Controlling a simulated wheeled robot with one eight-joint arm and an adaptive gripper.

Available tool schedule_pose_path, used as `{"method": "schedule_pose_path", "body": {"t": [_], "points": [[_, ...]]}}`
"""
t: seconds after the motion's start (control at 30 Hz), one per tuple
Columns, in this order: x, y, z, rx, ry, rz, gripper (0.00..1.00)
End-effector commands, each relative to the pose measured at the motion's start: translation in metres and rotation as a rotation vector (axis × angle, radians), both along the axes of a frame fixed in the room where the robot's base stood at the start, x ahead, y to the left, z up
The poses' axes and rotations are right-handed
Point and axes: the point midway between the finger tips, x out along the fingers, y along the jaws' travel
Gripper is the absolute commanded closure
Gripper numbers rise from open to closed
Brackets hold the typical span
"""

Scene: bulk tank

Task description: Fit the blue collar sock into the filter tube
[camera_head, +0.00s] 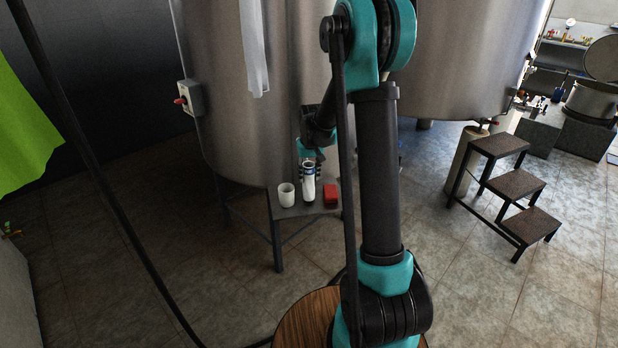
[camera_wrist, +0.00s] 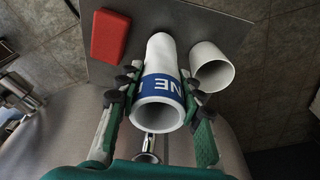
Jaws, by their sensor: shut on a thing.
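The blue collar sock (camera_wrist: 162,50) is a white hollow cylinder with a blue lettered band near its open end, which faces the wrist camera. My gripper (camera_wrist: 158,84) is shut on it, with dark finger pads on both sides near the band. In the head view the sock (camera_head: 309,188) is upright below my gripper (camera_head: 310,171), over the small grey table. I cannot tell whether its lower end touches the tabletop. I cannot make out the filter tube for certain. A shiny metal piece (camera_wrist: 148,146) shows beyond the sock's open end, partly hidden.
A white cup (camera_head: 286,194) stands left of the sock and a red block (camera_head: 330,194) lies right of it on the grey table (camera_head: 300,211). A large steel tank (camera_head: 225,100) rises close behind. Black steps (camera_head: 520,190) stand right. Floor between is clear.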

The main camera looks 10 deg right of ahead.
Motion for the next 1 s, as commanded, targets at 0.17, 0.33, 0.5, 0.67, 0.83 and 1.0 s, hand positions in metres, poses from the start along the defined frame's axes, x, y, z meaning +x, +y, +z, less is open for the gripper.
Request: {"method": "schedule_pose_path", "body": {"t": [0.17,0.33,0.5,0.67,0.83,1.0], "points": [[-0.0002,0.0000,-0.0112,0.000,0.000,0.000,0.96],[-0.0002,0.0000,-0.0111,0.000,0.000,0.000,0.96],[0.0000,0.0000,-0.0133,0.000,0.000,0.000,0.56],[0.0000,0.0000,-0.0132,0.000,0.000,0.000,0.43],[0.0000,0.0000,-0.0131,0.000,0.000,0.000,0.43],[-0.0008,0.0000,-0.0074,0.000,0.000,0.000,0.43]]}}
